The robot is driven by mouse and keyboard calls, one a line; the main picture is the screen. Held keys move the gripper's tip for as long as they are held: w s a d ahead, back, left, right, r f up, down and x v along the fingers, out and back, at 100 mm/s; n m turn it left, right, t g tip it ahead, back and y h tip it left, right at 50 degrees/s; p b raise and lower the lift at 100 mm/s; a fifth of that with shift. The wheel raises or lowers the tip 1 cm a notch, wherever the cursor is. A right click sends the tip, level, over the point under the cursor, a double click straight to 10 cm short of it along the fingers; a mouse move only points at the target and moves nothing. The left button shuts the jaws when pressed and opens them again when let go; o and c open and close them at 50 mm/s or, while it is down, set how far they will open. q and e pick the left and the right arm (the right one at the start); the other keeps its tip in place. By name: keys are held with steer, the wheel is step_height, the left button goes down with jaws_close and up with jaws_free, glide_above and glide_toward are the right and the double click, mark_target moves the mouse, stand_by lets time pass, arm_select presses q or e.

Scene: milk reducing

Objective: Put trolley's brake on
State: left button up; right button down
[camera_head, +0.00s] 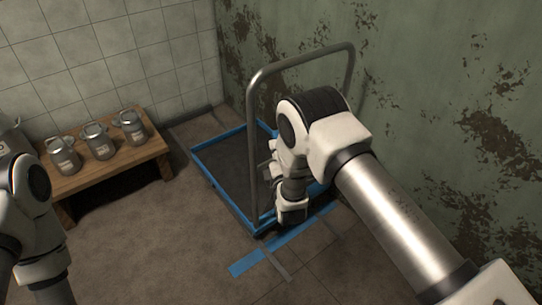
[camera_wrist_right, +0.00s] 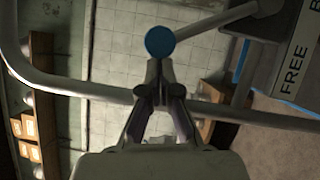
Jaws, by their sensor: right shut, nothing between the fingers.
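The trolley (camera_head: 232,197) has a dark deck, a blue frame and a tall grey tube handle (camera_head: 301,57). It stands near the green wall. In the right wrist view, a grey brake lever (camera_wrist_right: 212,23) ends in a round blue knob (camera_wrist_right: 160,41). A label plate (camera_wrist_right: 294,52) beside it reads "FREE", with a second word cut off. My right gripper (camera_wrist_right: 160,75) is shut and empty, its tips just below the knob in the picture; I cannot tell whether they touch it. In the head view my right arm hides the lever. My left gripper is out of view.
The trolley's handle tube (camera_wrist_right: 95,88) crosses the right wrist view behind my fingers. A wooden bench (camera_head: 108,172) with several metal jars (camera_head: 99,143) stands at the left. Blue tape (camera_head: 246,262) marks the floor before the trolley. The floor between bench and trolley is clear.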

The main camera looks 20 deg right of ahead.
steer(key=shift+r, duration=0.1)
stand_by(0.3)
steer(key=shift+d+r+m+p, duration=0.25)
steer(key=shift+m+p, duration=0.05)
steer(key=shift+p, duration=0.1)
steer(key=shift+w, duration=0.1)
steer(key=w+d+r+m+g+y+p, duration=0.1)
steer(key=w+d+m+g+p, duration=0.1)
steer(key=d+m, duration=0.2)
steer(key=w+d+r+m+g+y+p, duration=0.1)
steer(key=w+d+m+g+p, duration=0.1)
steer(key=d, duration=0.7)
steer(key=shift+w+d+r+m+g+y+p, duration=0.15)
steer(key=shift+w+r+m+g+y+p, duration=0.3)
steer(key=shift+m, duration=0.95)
steer(key=shift+s+h, duration=0.1)
steer(key=shift+h, duration=0.15)
